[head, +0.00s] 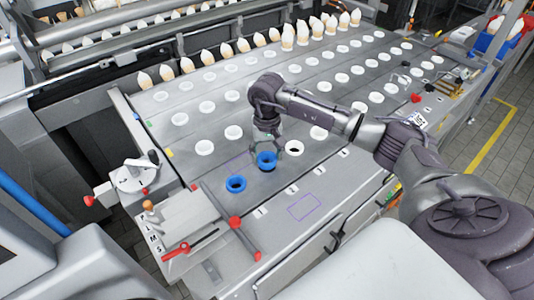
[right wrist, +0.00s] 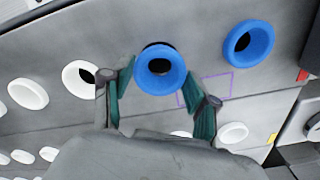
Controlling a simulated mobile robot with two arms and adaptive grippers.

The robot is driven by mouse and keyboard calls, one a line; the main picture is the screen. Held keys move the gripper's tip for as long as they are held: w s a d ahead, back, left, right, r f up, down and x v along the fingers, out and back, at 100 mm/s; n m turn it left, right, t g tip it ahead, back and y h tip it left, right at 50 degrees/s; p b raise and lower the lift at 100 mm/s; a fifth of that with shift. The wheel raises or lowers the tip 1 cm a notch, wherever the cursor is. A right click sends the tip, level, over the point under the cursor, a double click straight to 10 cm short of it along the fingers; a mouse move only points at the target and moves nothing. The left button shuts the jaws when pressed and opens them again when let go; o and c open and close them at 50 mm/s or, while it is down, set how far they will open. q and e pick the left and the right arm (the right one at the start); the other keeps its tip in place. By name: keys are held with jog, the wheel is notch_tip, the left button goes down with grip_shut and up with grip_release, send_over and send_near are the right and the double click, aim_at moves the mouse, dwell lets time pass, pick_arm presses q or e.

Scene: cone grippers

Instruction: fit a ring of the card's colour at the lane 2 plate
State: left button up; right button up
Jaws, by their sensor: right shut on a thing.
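My right gripper (head: 279,151) is shut on a blue ring (head: 266,161). In the right wrist view the held ring (right wrist: 160,68) sits between the two green-padded fingers, with a dark opening partly showing behind its far edge. The ring is over or close to this opening; I cannot tell whether it touches the plate. A second blue ring (head: 236,184) is on the grey plate to its left and also shows in the right wrist view (right wrist: 248,42). White rings (head: 293,147) continue to the right. The lane numbers are too small to read, and I cannot make out the card. My left gripper is out of view.
Rows of white rings (head: 205,147) cover the sloping deck, with cones (head: 243,45) along its far edge. A fixture with red-tipped levers (head: 195,225) stands at the left front. A purple outline (head: 305,207) marks a bare patch on the front strip.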

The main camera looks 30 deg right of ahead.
jog(key=shift+f+b, duration=1.2)
jog(key=shift+f, duration=0.1)
jog(key=o, duration=0.9)
jog(key=shift+r, duration=0.15)
notch_tip(320, 180, up, 12)
jog(key=shift+f, duration=0.1)
